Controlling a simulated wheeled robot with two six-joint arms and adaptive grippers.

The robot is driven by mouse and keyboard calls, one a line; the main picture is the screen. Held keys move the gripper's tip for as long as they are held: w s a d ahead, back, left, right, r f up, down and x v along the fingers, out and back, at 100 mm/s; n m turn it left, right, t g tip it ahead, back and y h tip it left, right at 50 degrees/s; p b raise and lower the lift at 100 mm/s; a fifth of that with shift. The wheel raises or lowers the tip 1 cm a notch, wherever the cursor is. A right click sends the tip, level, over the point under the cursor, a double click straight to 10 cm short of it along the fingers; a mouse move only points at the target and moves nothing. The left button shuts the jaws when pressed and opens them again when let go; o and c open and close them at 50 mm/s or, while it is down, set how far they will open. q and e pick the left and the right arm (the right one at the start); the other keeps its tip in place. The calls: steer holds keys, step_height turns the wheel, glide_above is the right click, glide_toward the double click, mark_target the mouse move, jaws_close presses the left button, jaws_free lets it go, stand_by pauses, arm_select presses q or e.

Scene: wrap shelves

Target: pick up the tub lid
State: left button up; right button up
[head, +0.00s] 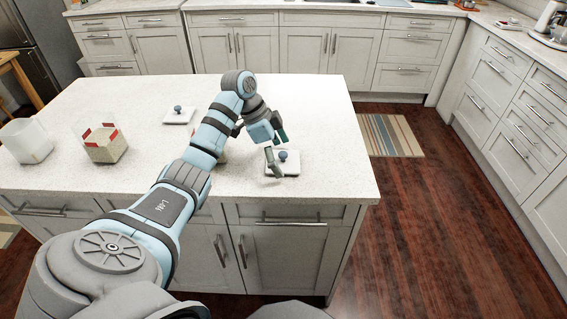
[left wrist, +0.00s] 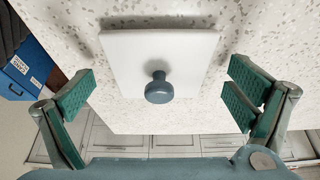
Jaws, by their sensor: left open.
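A flat white square lid with a round blue knob (head: 290,166) lies on the island countertop near its front right corner. In the left wrist view the same lid (left wrist: 125,55) fills the upper middle, with its knob between and a little ahead of the fingers. My left gripper (head: 276,149) is open and empty above this lid, its green-padded fingers spread to either side; they appear apart from the lid. A second similar lid with a knob (head: 178,117) lies farther back on the counter, left of my arm. My right gripper is in neither view.
A white open tub (head: 26,141) and a tub with red clips (head: 105,146) stand at the left of the countertop (head: 325,120). Something pale is partly hidden behind my left arm. The counter's back right is clear. A striped rug lies on the floor to the right.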

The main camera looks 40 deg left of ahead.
arm_select(q)
steer(key=shift+s+r, duration=0.15)
steer(key=c, duration=1.1)
